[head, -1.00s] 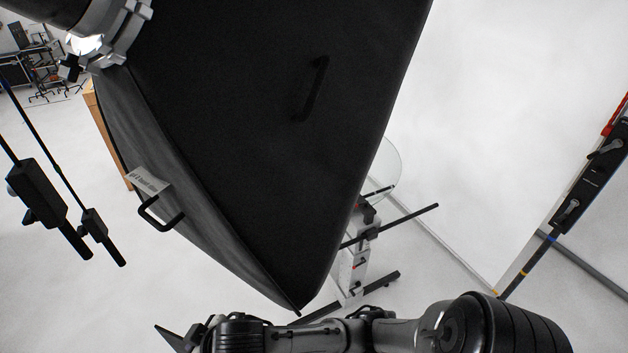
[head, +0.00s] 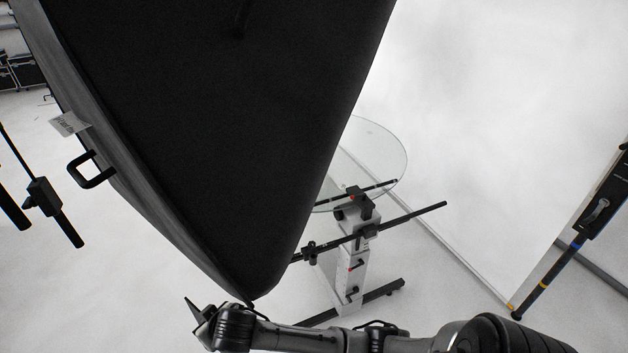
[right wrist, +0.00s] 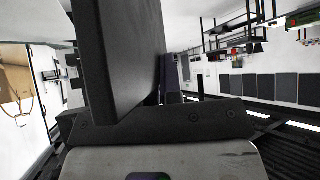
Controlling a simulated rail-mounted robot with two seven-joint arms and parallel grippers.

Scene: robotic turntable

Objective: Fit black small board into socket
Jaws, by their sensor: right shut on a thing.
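My right arm lies along the bottom of the head view, its right gripper (head: 204,318) at the lower left end, just below the softbox's bottom corner. A dark, pointed flat piece (head: 191,307) shows at its tip, probably the black small board. In the right wrist view a large black slab (right wrist: 120,50) rises from the gripper base, very close to the camera. I take it to be the board, shut in the right gripper, though finger and board are hard to tell apart. I cannot make out the socket. My left gripper is not in view.
A huge black softbox (head: 230,120) with a side handle (head: 90,170) fills the left and middle of the head view. Behind it stands a round glass turntable (head: 375,150) on a grey column (head: 350,270) with black rods. A black stand (head: 560,265) is at right. White floor lies between.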

